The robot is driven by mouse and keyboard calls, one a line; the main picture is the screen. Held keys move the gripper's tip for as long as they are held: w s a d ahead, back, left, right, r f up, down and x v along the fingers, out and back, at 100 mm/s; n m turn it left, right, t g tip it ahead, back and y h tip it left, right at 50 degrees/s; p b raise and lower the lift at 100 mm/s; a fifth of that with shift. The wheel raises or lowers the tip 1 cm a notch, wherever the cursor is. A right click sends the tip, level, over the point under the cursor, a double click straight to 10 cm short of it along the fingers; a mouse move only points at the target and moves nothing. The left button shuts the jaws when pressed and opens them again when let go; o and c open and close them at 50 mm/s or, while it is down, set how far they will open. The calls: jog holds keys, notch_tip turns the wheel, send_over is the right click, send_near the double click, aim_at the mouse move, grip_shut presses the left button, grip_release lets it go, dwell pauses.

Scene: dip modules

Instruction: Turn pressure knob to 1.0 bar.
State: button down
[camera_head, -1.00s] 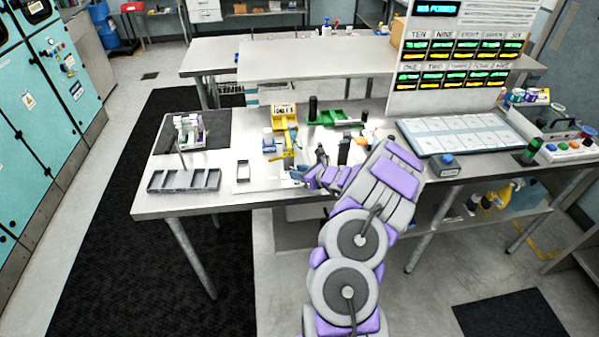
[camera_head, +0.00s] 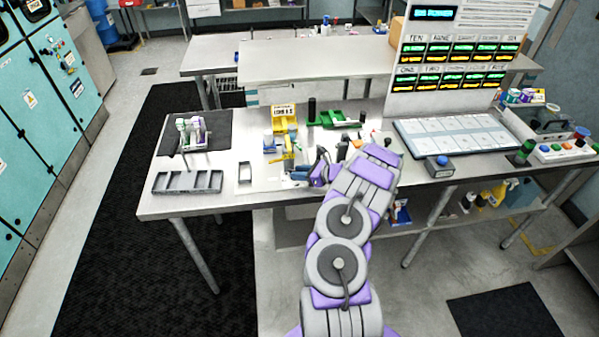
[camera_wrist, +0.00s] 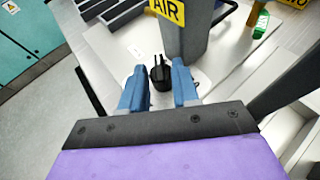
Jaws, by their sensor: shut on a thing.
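A black knob (camera_wrist: 159,73) with upright prongs sits between my gripper's two blue fingers in the wrist view. I take it to be the pressure knob. My gripper (camera_wrist: 159,88) is shut on it, with one finger on each side. A grey post (camera_wrist: 184,38) with a yellow AIR label (camera_wrist: 168,9) stands just beyond the knob. In the head view my gripper (camera_head: 300,173) is low over the front middle of the workbench. The knob cannot be made out there, and no pressure reading is legible.
A display board (camera_head: 455,55) stands behind.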

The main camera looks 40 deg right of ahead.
jog(key=shift+d+r, duration=0.15)
jog(key=c, duration=0.8)
grip_release()
jog(key=v, duration=0.5)
jog(key=p+v, duration=0.1)
jog(key=v, duration=1.1)
jog(key=shift+s+d+f+p, duration=0.15)
jog(key=shift+s+f+p, duration=0.1)
jog(key=shift+p, duration=0.1)
